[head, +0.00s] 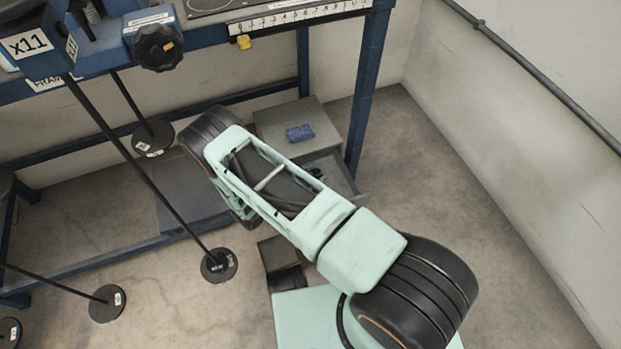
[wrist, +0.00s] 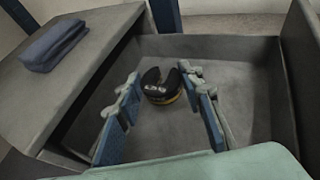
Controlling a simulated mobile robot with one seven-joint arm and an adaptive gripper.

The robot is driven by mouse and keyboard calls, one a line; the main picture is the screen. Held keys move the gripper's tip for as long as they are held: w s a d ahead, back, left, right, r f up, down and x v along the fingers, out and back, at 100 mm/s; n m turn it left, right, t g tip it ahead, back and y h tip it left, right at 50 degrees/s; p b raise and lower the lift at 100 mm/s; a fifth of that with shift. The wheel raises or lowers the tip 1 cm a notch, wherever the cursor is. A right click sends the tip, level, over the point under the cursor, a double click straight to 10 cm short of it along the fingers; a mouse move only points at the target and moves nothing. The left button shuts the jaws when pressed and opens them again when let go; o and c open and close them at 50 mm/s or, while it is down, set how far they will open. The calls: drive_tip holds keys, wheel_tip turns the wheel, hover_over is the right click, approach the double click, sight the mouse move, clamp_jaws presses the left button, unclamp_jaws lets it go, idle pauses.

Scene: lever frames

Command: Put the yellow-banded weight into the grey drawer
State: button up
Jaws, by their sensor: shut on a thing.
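The yellow-banded weight (wrist: 162,86) is a dark slotted disc with a yellow band low on its side. In the wrist view it sits between the tips of my gripper (wrist: 160,82), which is shut on it. Both are within the outline of the open grey drawer (wrist: 240,50). I cannot tell whether the weight touches the drawer floor. In the head view a corner of the drawer (head: 343,180) shows beside my arm, below the grey cabinet top (head: 290,114).
A folded blue cloth (head: 300,133) lies on the cabinet top, beside the drawer in the wrist view (wrist: 54,45). A blue bench leg (head: 366,90) stands close by. Dark discs on rods, one a near disc (head: 219,265), hang left of my arm. Floor at right is clear.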

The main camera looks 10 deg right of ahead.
drive_tip(key=shift+f, duration=0.9)
drive_tip(key=shift+f, duration=0.6)
drive_tip(key=o, duration=1.1)
drive_tip(key=shift+s, duration=0.1)
drive_tip(key=shift+o, duration=0.2)
